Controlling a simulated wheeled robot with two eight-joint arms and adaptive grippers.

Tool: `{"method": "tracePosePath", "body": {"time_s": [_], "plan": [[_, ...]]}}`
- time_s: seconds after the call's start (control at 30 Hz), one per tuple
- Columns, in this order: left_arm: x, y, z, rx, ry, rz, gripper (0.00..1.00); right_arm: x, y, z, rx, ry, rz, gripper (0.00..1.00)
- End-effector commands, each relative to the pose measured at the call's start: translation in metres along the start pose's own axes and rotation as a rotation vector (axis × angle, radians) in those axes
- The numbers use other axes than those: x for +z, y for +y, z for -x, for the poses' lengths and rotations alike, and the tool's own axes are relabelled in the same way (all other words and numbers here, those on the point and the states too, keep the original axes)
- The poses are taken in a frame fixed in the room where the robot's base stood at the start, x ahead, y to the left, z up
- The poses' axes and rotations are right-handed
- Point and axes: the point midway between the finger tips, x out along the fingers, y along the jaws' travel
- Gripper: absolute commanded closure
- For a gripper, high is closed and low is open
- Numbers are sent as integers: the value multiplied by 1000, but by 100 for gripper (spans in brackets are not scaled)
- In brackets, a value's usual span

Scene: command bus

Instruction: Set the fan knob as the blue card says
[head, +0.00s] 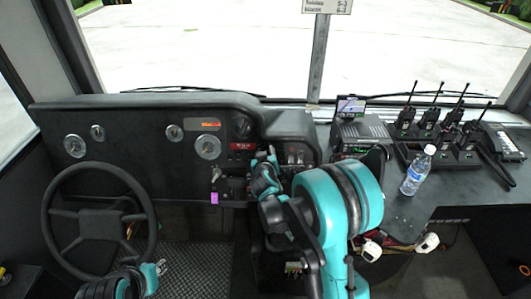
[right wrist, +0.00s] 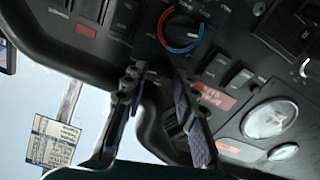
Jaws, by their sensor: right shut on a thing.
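My right gripper (head: 268,158) reaches the centre of the dashboard; its two dark fingers (right wrist: 160,72) show in the right wrist view. They are closed on a small dark part of the panel, taken as the fan knob, which they mostly hide. Just beyond the tips is a round dial (right wrist: 183,28) with a red and blue ring. A card with a blue top band (right wrist: 52,142) hangs by the windscreen; its lower edge shows in the head view (head: 327,6), with its upper part cut off. My left gripper (head: 160,267) is low by the steering wheel, its jaws unclear.
The steering wheel (head: 98,212) stands at the left. Rocker switches (right wrist: 235,78) and gauges (right wrist: 270,120) flank the dial. A water bottle (head: 416,171), a radio unit (head: 362,133) and several handsets (head: 450,133) stand on the right-hand counter.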

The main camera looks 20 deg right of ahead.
Motion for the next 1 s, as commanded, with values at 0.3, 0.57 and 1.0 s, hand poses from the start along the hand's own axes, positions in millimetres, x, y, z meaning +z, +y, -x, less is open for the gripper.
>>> {"method": "tracePosePath", "body": {"time_s": [0.3, 0.57, 1.0], "plan": [[0, 0, 0, 0, 0, 0, 73, 0, 0, 0, 0, -1, -2, 51], [0, 0, 0, 0, 0, 0, 73, 0, 0, 0, 0, 0, 0, 51], [0, 0, 0, 0, 0, 0, 73, 0, -1, 66, -2, 0, 1, 51]]}}
